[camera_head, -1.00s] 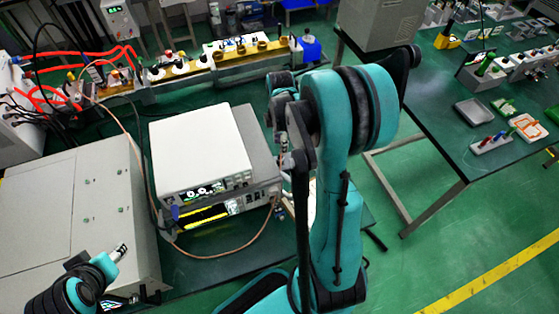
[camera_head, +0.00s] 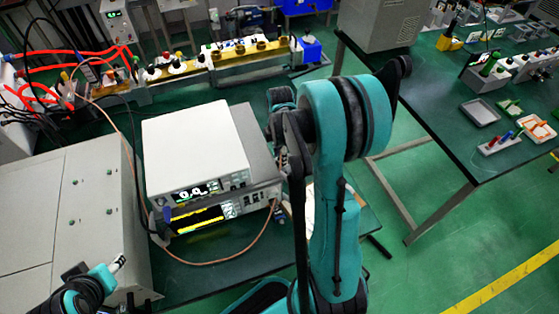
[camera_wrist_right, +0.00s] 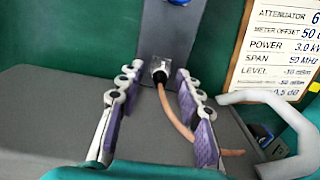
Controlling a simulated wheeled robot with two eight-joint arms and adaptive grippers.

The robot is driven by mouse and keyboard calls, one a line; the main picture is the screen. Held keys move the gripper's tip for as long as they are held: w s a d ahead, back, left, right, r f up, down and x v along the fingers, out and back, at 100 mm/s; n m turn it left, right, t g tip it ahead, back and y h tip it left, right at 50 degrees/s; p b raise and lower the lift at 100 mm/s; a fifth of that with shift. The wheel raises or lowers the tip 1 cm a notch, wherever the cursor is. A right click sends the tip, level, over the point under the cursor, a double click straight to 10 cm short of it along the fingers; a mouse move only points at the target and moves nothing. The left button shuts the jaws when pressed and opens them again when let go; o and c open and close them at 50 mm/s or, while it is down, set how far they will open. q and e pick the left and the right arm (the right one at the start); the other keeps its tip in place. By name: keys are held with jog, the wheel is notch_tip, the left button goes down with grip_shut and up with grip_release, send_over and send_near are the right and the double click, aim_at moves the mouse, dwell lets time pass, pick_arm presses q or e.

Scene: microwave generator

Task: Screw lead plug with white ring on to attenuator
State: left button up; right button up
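In the right wrist view, a plug with a pale, silvery ring (camera_wrist_right: 160,68) sits at the face of a grey box (camera_wrist_right: 172,30). A copper-coloured lead (camera_wrist_right: 172,110) runs from it down to the right. My right gripper (camera_wrist_right: 154,85) is open, its purple-padded fingers on either side of the plug and lead, apart from both. Whether the plug is screwed in cannot be told. A sign beside it (camera_wrist_right: 285,45) reads "ATTENUATOR". In the head view my right arm hides the right gripper. Part of my left gripper (camera_head: 117,264) shows at lower left; its opening is unclear.
A white instrument (camera_head: 195,145) with lit displays stands on the green bench, the copper lead (camera_head: 245,250) looping in front. A large grey cabinet (camera_head: 75,205) is at left. A yellow rail of connectors (camera_head: 235,58) runs behind. Another table (camera_head: 455,115) stands right.

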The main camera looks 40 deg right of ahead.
pick_arm(q)
jog(key=shift+f, duration=0.15)
dwell(0.6)
pick_arm(e)
grip_shut()
jog(key=shift+r, duration=0.1)
pick_arm(q)
jog(key=shift+r+p, duration=2.1)
jog(key=shift+r, duration=0.15)
pick_arm(e)
jog(key=shift+r, duration=2.95)
